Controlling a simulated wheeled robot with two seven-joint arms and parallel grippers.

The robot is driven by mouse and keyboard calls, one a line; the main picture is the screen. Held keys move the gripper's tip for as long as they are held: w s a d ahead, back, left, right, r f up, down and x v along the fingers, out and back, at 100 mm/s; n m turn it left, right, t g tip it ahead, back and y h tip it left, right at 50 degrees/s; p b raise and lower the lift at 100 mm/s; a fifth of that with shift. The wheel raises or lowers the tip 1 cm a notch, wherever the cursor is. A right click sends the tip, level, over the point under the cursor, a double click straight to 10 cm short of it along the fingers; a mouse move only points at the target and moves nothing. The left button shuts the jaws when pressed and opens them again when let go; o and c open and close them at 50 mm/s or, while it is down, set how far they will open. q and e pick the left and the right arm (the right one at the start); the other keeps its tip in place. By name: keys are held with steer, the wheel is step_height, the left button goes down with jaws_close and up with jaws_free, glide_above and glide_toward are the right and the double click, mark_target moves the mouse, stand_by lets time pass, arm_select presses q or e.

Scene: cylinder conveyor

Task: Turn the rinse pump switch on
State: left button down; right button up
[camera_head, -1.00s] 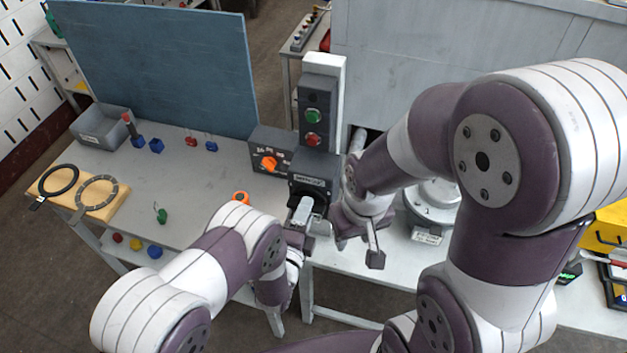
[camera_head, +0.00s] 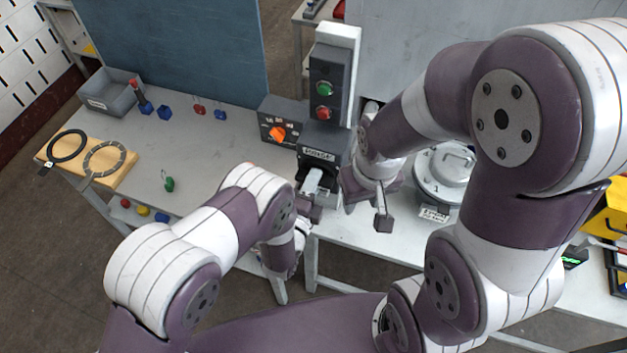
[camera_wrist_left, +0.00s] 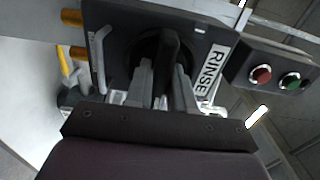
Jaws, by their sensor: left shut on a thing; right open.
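The rinse pump switch is a dark box (camera_head: 325,140) with a white RINSE label, at the front edge of the table below the button post. In the left wrist view, its black handle (camera_wrist_left: 170,48) stands out from a round dark dial, beside the RINSE label (camera_wrist_left: 212,68). My left gripper (camera_head: 312,192) is at the front of the box. In the left wrist view its grey fingers (camera_wrist_left: 162,85) are shut on the handle, one on each side. My right gripper (camera_head: 368,207) is open and empty just to the right of the box.
A post with a green button (camera_head: 324,88) and a red button (camera_head: 323,113) rises behind the box. A grey box with an orange knob (camera_head: 278,133) stands to its left. A round lidded pot (camera_head: 440,190) is close right of my right gripper.

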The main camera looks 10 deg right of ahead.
arm_select(q)
steer(key=shift+w+n+b, duration=0.1)
steer(key=shift+n+b, duration=1.05)
steer(key=shift+n, duration=0.25)
steer(key=n+b, duration=0.3)
steer(key=n, duration=0.2)
steer(key=shift+b, duration=0.3)
steer(key=n+b, duration=0.3)
steer(key=n, duration=0.2)
steer(key=shift+n+b, duration=0.3)
steer(key=shift+n, duration=0.1)
steer(key=shift+n+b, duration=1.2)
steer(key=shift+n, duration=0.8)
steer(key=shift+r, duration=0.1)
steer(key=c, duration=1.2)
jaws_free()
steer(key=shift+o, duration=0.7)
steer(key=shift+w, duration=0.1)
